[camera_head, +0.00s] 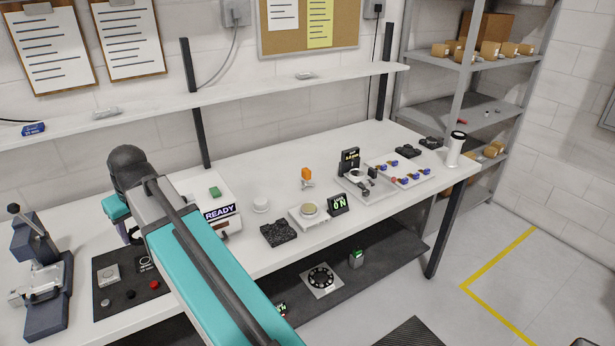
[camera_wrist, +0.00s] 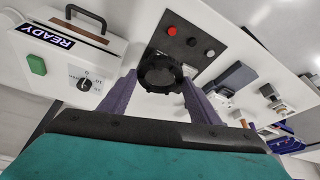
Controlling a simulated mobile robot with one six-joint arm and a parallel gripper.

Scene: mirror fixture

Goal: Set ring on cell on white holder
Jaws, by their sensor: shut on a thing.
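My gripper (camera_wrist: 160,80) is shut on a black round part with a notched edge, which I take to be the ring (camera_wrist: 158,70). It holds the ring over the dark panel at the left of the bench. In the head view my arm hides most of the gripper and the ring. The white holder (camera_head: 297,220) is at mid bench, with a round pale metal cell (camera_head: 309,209) on it. A small black display (camera_head: 338,205) stands just right of it. The gripper is well to the left of the holder.
A white READY box (camera_head: 205,193) stands between my gripper and the holder. The dark panel (camera_head: 147,297) carries knobs and a red button. A dark press (camera_head: 38,260) stands at the far left.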

